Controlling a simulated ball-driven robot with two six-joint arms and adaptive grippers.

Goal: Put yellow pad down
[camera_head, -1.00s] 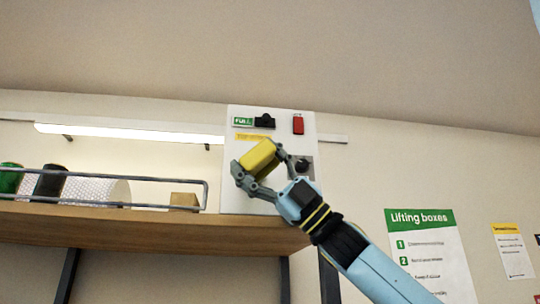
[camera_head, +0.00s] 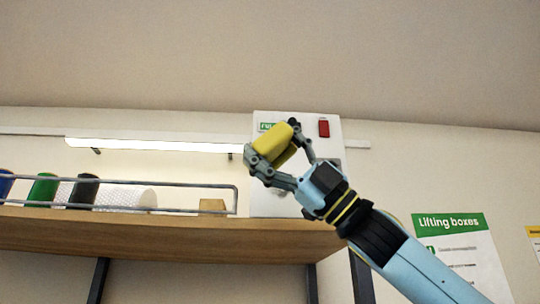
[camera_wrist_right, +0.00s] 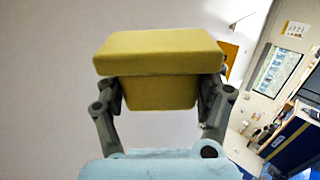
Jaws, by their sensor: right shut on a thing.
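The yellow pad (camera_head: 272,143) is a block with a wider slab on a narrower part. It also fills the middle of the right wrist view (camera_wrist_right: 158,55). My right gripper (camera_head: 279,150) is shut on it, with a finger on each side of the narrower part (camera_wrist_right: 160,92). The pad is held up, tilted in the head view, in front of a white panel (camera_head: 268,203) and above the shelf's level in the picture. I cannot tell how far it is from the panel. My left gripper is not in view.
A wooden shelf (camera_head: 150,235) with a metal rail (camera_head: 150,184) holds a green roll (camera_head: 43,188), a dark roll (camera_head: 84,190) and a small tan block (camera_head: 212,205). The panel carries a red part (camera_head: 324,128). A "Lifting boxes" poster (camera_head: 455,250) hangs at right.

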